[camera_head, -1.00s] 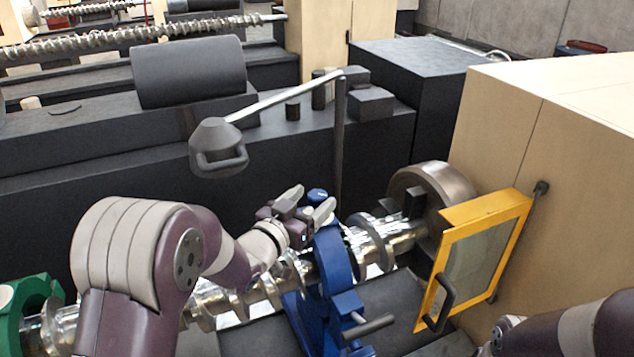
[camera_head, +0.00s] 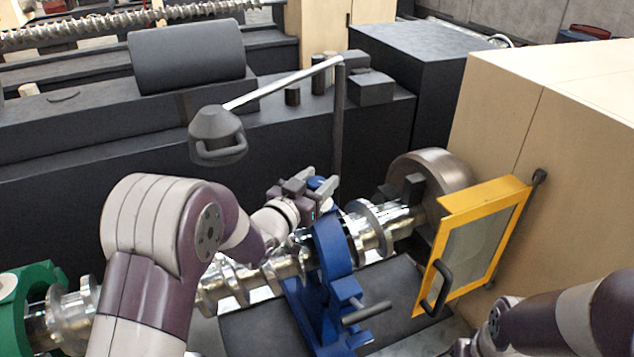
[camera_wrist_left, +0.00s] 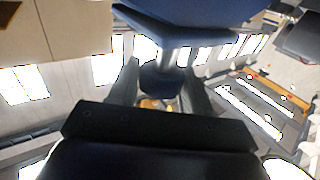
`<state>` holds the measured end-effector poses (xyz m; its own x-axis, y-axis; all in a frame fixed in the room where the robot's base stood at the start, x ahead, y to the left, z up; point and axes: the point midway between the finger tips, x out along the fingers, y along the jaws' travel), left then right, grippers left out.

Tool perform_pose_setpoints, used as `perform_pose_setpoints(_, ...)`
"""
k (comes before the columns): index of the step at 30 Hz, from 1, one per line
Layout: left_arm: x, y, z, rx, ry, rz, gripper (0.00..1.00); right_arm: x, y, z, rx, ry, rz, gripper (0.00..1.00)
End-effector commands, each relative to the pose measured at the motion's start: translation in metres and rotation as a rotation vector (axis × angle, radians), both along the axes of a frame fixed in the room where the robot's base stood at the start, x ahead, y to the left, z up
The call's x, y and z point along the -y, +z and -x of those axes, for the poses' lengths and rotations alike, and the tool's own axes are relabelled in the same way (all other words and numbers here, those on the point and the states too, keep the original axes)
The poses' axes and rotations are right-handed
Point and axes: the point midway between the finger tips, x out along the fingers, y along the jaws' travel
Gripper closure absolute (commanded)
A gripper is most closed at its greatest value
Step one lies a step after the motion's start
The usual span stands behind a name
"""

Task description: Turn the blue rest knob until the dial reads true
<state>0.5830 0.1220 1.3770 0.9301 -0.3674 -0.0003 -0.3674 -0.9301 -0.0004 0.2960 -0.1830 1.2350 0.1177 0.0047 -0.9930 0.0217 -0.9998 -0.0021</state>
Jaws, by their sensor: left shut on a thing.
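The blue rest knob (camera_head: 316,182) sits at the top of the blue rest (camera_head: 334,258), which stands around the shiny crankshaft (camera_head: 237,285). My left gripper (camera_head: 323,184) is shut on the knob, one finger on each side. In the left wrist view the knob (camera_wrist_left: 160,83) shows between the two fingers, below a blue part of the rest (camera_wrist_left: 195,14). I cannot make out a dial or its reading. My right arm comes in at the lower right; its gripper (camera_head: 462,347) is small and partly cut off by the bottom edge, so its jaws cannot be read.
A yellow-framed door (camera_head: 473,246) with a dark handle stands open at the right, before the beige cabinet (camera_head: 560,130). A round metal chuck (camera_head: 437,190) is at the crankshaft's right end. A green rest (camera_head: 38,285) is at left. A grey lamp (camera_head: 217,133) hangs behind my left arm.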

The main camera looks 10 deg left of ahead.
Motion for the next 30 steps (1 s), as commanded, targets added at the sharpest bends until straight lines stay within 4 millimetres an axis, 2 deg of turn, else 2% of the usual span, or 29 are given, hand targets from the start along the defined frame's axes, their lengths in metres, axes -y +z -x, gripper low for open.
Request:
perform_pose_setpoints(8,0.001,-0.008,0.001,0.001,0.121,0.003,0.82,0.0,-0.036,0.0,0.0,0.0,0.0,0.57)
perform_pose_setpoints(12,0.002,-0.009,0.001,0.001,0.235,0.003,0.82,0.0,-0.059,0.0,0.0,0.0,0.0,0.57)
perform_pose_setpoints(16,0.003,-0.007,0.001,-0.003,0.354,0.002,0.82,0.0,-0.071,0.0,0.0,0.0,0.0,0.57)
perform_pose_setpoints(20,0.003,-0.002,0.001,-0.003,0.478,0.001,0.82,0.0,-0.071,0.0,0.0,0.0,0.0,0.57)
perform_pose_setpoints(30,0.001,0.002,0.0,-0.005,0.777,-0.004,0.82,0.0,-0.046,0.0,0.0,0.0,0.0,0.57)
